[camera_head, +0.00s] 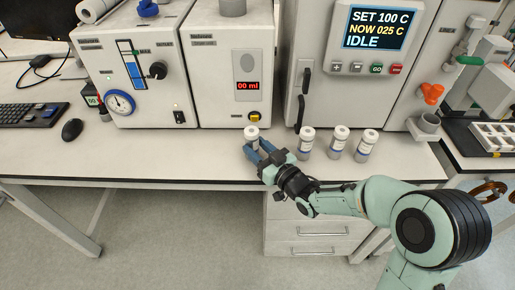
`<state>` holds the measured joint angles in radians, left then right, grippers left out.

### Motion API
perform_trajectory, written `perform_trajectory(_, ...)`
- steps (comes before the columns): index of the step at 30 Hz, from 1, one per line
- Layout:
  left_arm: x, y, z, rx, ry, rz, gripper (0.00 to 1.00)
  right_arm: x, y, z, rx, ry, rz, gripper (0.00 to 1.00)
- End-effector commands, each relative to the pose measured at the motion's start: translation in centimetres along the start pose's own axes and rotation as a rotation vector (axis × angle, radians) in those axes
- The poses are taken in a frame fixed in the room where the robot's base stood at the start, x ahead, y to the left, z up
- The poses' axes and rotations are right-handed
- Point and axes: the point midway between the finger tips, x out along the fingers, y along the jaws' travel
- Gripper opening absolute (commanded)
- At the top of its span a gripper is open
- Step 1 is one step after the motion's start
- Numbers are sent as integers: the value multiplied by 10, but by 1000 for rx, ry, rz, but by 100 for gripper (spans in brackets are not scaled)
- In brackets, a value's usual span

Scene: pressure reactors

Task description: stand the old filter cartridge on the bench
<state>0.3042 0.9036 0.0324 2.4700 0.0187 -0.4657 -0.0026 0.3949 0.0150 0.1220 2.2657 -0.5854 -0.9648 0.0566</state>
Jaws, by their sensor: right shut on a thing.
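My right gripper (254,150) is shut on a small upright white-topped cartridge (251,134) near the front of the bench (215,158). The fingers hide most of its lower body, so I cannot tell whether its base touches the bench top. It stands in front of the white unit with the red "00 ml" display. My left gripper is not in view.
Three white-capped, labelled grey vials (306,143), (338,145), (365,147) stand close to the right of my gripper. The reactor cabinet (350,85) rises behind them. The bench is clear to the left, up to the mouse (72,129) and keyboard (35,115).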

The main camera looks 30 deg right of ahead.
Motion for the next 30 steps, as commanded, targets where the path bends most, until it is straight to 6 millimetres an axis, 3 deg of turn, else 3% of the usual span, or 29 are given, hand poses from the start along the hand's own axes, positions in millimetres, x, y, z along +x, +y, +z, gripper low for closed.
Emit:
perform_trajectory(4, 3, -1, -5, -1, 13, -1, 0, 0, 0, 2, -1, 3, 0, 0)
perform_trajectory(5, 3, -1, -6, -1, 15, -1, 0, 0, 0, 3, 0, -1, 0, 45)
perform_trajectory(7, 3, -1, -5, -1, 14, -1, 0, 0, 0, 2, 0, -1, 0, 67)
perform_trajectory(20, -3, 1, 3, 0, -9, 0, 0, -1, 0, -3, 0, -1, 0, 67)
perform_trajectory(30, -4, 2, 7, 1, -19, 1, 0, -77, 1, -1, -2, -2, 4, 67)
